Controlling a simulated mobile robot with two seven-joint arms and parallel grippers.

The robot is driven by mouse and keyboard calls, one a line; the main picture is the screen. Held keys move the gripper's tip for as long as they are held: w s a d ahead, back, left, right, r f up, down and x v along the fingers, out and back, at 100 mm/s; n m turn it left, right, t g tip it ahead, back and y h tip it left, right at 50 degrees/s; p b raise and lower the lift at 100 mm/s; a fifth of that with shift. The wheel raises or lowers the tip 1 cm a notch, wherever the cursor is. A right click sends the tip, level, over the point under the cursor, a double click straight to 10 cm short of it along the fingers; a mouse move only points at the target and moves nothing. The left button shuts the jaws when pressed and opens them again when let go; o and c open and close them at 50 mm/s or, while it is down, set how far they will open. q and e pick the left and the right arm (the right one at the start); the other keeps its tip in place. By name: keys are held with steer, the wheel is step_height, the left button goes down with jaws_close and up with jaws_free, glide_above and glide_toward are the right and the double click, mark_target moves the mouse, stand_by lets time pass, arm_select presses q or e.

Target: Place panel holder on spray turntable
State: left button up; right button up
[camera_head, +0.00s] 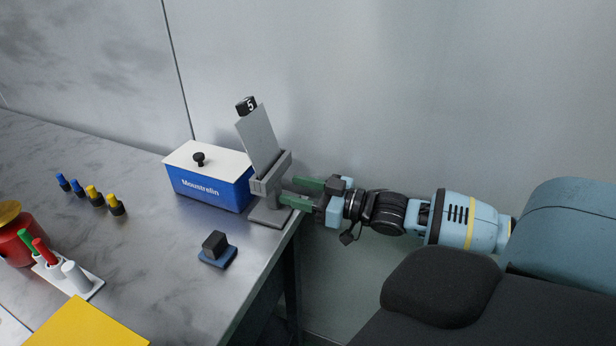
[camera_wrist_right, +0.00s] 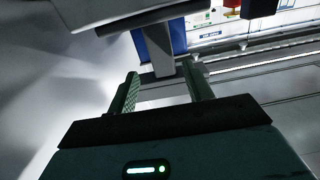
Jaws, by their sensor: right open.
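The grey panel holder (camera_head: 270,186) stands upright on a flat foot at the table's right end and carries a tilted grey panel (camera_head: 258,140). A black cube marked 5 (camera_head: 246,106) shows at the panel's top. My right gripper (camera_head: 288,191) is open, its green fingers reaching from the right toward the holder's post. In the right wrist view the fingers (camera_wrist_right: 160,72) are apart, with the grey post (camera_wrist_right: 160,52) in line with the gap; I cannot tell whether it is between them. I cannot pick out the spray turntable for certain. My left gripper is not in view.
A blue box with a white lid (camera_head: 209,181) stands close left of the holder. A dark block on a blue base (camera_head: 216,250) sits in front. Several blue and yellow pegs (camera_head: 92,195) and a red can (camera_head: 20,246) are farther left. The wall is close behind.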

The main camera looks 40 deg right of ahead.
steer(key=shift+s+d, duration=0.25)
steer(key=shift+s, duration=0.35)
steer(key=shift+s+d, duration=0.15)
steer(key=shift+s, duration=0.15)
steer(key=s+a+f+m+g+h, duration=0.1)
steer(key=s+a+f+g+h, duration=0.15)
steer(key=s+f, duration=0.65)
steer(key=s+a+f+m+g+h, duration=0.1)
steer(key=s+a+f, duration=0.35)
steer(key=f, duration=0.75)
steer(key=s+a+f+g+h, duration=0.1)
steer(key=s+a+f+g, duration=0.2)
steer(key=s, duration=0.9)
steer(key=s+a+f+m+g+h, duration=0.1)
steer(key=s+a+f+g, duration=0.2)
steer(key=s+a+f, duration=0.5)
steer(key=s+a, duration=0.1)
steer(key=s, duration=0.2)
steer(key=shift+s+f, duration=0.3)
steer(key=shift+s, duration=0.05)
steer(key=shift+o, duration=0.4)
steer(key=shift+a, duration=0.1)
